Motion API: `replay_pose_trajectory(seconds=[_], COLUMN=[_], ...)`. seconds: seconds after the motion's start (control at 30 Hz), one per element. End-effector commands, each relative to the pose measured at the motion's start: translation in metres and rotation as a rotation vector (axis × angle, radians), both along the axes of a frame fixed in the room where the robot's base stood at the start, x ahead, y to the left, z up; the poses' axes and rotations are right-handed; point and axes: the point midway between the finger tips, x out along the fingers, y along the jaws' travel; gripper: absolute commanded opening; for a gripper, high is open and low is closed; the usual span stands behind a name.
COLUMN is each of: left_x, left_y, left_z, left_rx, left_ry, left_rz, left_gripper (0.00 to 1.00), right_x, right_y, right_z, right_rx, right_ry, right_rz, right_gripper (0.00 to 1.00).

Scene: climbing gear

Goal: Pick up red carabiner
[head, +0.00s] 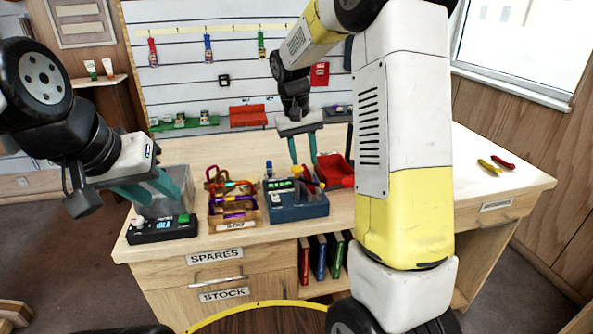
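A red carabiner (209,176) stands up at the back left of a small open wooden box (232,225) on the workbench, among purple, yellow and orange-red gear. Its lower part is hidden by the other pieces. My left gripper (168,194) is to the left of the box, over a clear grey container. Its teal fingers are apart with nothing visible between them. Neither gripper touches the carabiner.
A black device (162,231) stands left of the box, and a blue device (296,208) with red and yellow items stands right. A red bin (335,170) is behind. Red and yellow tools (496,163) lie far right. My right arm hides part of the bench.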

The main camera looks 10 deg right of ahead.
Motion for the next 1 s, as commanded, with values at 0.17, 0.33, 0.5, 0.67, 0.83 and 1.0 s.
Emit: replay_pose_trajectory(seconds=[0.17,0.33,0.5,0.67,0.83,1.0], left_x=[0.0,0.0,0.0,0.0,0.0,0.0], left_y=[0.0,0.0,0.0,0.0,0.0,0.0], left_z=[0.0,0.0,0.0,0.0,0.0,0.0], left_rx=[0.0,0.0,0.0,0.0,0.0,0.0], left_ry=[0.0,0.0,0.0,0.0,0.0,0.0], left_rz=[0.0,0.0,0.0,0.0,0.0,0.0], left_gripper=[0.36,0.36,0.36,0.36,0.36,0.36], right_x=[0.002,0.003,0.003,0.003,0.003,0.003], right_y=[-0.006,-0.007,-0.008,-0.007,-0.007,-0.007], right_z=[-0.028,-0.042,-0.043,-0.043,-0.043,-0.043], right_rx=[0.0,0.0,0.001,0.001,0.001,0.001], right_ry=[0.003,0.001,0.0,0.0,0.0,0.0], right_rz=[0.0,0.0,0.0,0.0,0.0,0.0], right_gripper=[0.36,0.36,0.36,0.17,0.0,0.0])
